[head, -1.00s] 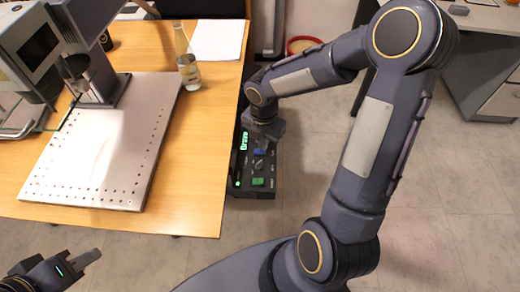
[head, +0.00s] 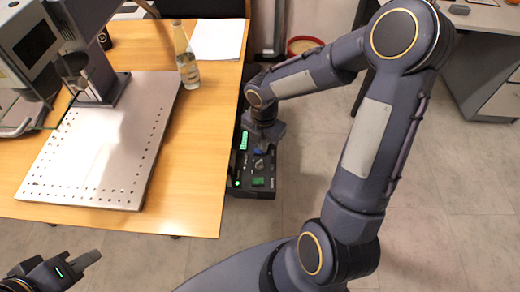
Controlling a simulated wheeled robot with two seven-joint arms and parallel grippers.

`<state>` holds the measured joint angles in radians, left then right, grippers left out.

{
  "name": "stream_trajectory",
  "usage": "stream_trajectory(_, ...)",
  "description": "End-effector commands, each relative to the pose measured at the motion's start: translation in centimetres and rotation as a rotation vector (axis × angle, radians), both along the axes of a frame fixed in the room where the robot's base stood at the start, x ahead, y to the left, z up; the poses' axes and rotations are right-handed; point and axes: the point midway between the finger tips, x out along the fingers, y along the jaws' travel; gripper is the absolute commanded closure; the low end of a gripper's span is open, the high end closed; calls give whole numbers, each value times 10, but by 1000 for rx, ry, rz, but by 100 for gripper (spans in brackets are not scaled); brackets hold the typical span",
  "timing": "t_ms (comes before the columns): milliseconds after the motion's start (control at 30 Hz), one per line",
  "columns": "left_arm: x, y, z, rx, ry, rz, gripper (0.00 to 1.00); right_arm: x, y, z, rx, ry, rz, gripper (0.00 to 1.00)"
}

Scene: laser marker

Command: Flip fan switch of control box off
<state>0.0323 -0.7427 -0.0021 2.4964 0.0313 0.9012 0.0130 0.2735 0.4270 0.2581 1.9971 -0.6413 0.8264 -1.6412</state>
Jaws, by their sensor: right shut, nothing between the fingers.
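The dark control box (head: 264,186) stands beside the right edge of the table, below the tabletop level. It has a lit green display, a green switch (head: 258,181) near its front and a grey knob behind that. A blue part (head: 260,151) shows just at my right gripper. My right gripper (head: 266,138) is shut and empty, pointing down over the far part of the box. It hides that part, and I cannot tell whether it touches a switch. The fan switch's label is too small to read. My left gripper (head: 88,258) is at the lower left, away from the box; its opening is unclear.
The wooden table (head: 203,165) carries the laser marker (head: 98,80) with its perforated metal plate (head: 75,170), a glass bottle (head: 187,65) and white paper (head: 218,40). A grey desk (head: 485,60) stands at the back right. Open floor lies right of the box.

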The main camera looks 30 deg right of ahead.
Motion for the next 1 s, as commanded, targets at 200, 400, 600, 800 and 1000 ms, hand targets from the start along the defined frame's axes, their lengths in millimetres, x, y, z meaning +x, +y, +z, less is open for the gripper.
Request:
stream_trajectory(200,0,0,-3,0,0,0,70,0,0,-4,0,0,0,100)
stream_trajectory(400,0,0,-4,0,0,0,70,0,0,-6,0,0,0,100)
stream_trajectory(600,0,0,5,0,0,0,70,0,0,4,0,0,0,100)
stream_trajectory(800,0,0,22,0,0,0,70,0,0,21,0,0,0,100)
stream_trajectory(1000,0,0,37,0,0,0,70,0,0,37,0,0,0,100)
